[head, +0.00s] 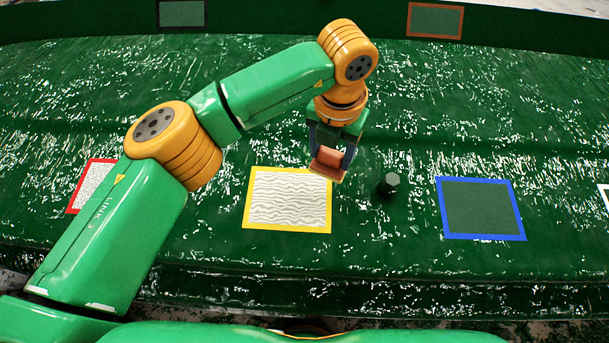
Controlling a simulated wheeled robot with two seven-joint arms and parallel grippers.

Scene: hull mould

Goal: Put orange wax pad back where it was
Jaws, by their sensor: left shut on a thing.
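The orange wax pad (328,165) is a small orange-brown block between the fingers of my left gripper (329,161). The gripper is shut on it and holds it at the upper right corner of the yellow-framed square (287,200); I cannot tell how high it is above the surface. The yellow-framed square has a white field with grey wavy lines. My right gripper is not in view.
A small dark hexagonal piece (389,184) stands right of the pad. A blue-framed green square (481,209) lies farther right. A red-framed speckled square (91,186) at left is partly hidden by my arm. Brown-framed (435,21) and dark-framed (181,13) squares are at the back.

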